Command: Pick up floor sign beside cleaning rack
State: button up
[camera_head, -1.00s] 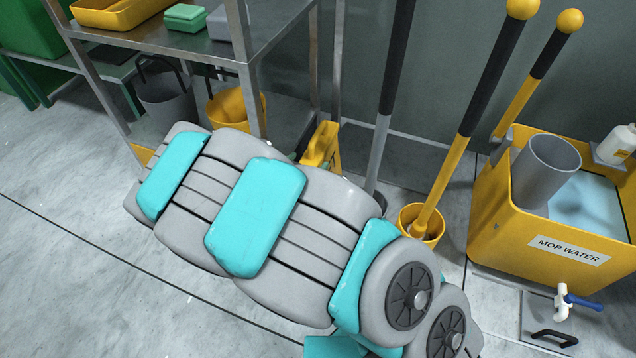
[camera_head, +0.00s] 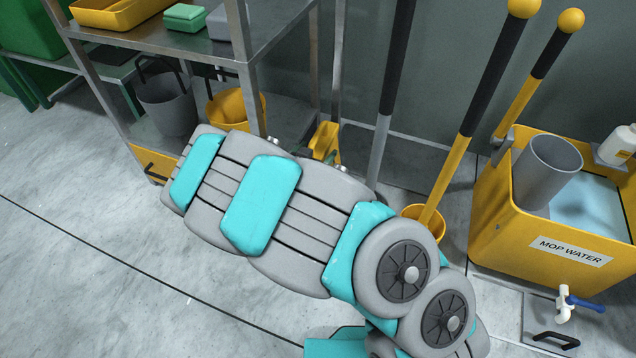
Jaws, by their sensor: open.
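A yellow piece (camera_head: 325,139), which looks like the top of the floor sign, stands just right of the cleaning rack (camera_head: 247,62) near the wall. Its lower part is hidden behind my grey and teal arm, so I cannot tell how it rests on the floor. My arm crosses the middle of the view from lower right to upper left.
Grey (camera_head: 168,103) and yellow (camera_head: 228,107) buckets stand on the rack's lower shelf. A mop handle (camera_head: 462,135) rises from a small yellow bucket (camera_head: 421,217). The yellow mop-water tub (camera_head: 500,235) stands at right. Open floor lies at lower left.

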grip_shut()
dwell(0.8)
